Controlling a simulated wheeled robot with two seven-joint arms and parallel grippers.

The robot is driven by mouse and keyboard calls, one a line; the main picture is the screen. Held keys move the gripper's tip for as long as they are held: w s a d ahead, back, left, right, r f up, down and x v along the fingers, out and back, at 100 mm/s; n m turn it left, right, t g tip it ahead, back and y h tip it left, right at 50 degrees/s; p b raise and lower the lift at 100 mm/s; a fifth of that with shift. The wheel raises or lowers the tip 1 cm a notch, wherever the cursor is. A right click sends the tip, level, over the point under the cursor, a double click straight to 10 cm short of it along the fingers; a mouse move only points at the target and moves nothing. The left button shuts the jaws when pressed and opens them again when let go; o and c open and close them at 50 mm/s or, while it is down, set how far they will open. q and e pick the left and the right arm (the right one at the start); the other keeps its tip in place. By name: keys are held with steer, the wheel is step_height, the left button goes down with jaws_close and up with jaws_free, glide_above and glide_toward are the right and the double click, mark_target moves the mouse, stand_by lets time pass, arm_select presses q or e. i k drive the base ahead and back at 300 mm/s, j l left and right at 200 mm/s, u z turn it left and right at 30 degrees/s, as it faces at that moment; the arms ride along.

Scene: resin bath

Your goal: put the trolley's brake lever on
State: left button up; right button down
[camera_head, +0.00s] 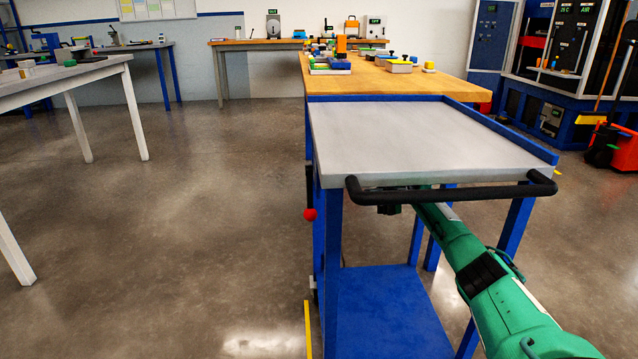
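The trolley (410,135) has a bare grey top, blue legs and a blue lower shelf (385,310). A black push handle (450,197) runs across its near end. The brake lever is a black rod with a red ball knob (310,214) on the trolley's left side; the rod hangs straight down with the knob at its lower end. My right arm, green, comes in from the lower right, and its dark gripper (390,208) is at the handle's left part, to the right of the knob. The handle partly hides its fingers, so its grip is unclear. My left gripper is out of view.
A wooden workbench (400,82) with several small items stands directly behind the trolley. A white table (75,75) is at the left. A red wheeled unit (615,150) stands at the far right. The floor (200,200) left of the trolley is clear.

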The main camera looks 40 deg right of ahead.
mark_target(310, 214)
steer(key=k+j, duration=0.8)
steer(key=k, duration=0.05)
